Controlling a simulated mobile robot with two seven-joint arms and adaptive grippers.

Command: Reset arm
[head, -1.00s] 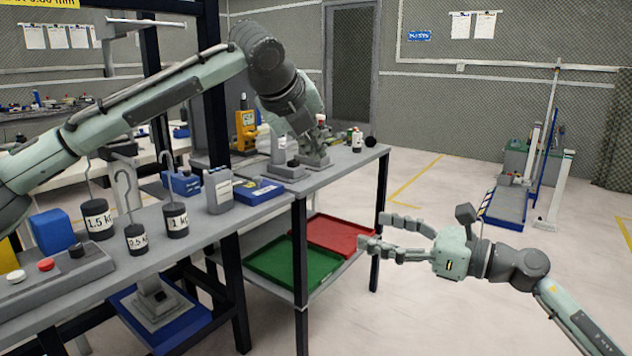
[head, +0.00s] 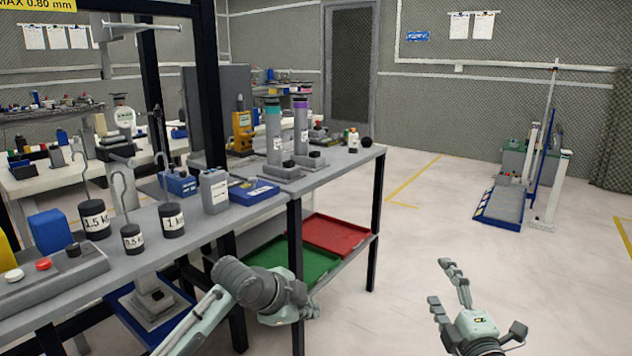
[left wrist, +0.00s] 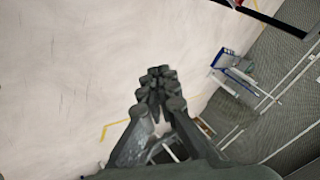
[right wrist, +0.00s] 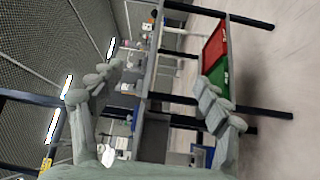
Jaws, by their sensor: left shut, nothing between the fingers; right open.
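My left gripper (head: 308,312) is low in front of the bench, below the tabletop and near the lower shelf in the head view; its fingertips are partly hidden by the wrist there. In the left wrist view my left gripper (left wrist: 158,88) has its fingers together with nothing between them, over pale floor. My right gripper (head: 448,285) is at the lower right of the head view over open floor, fingers spread and empty. In the right wrist view the right gripper (right wrist: 165,90) shows its two fingers wide apart.
A green tray (head: 265,262) and red tray (head: 335,235) lie on the lower shelf.

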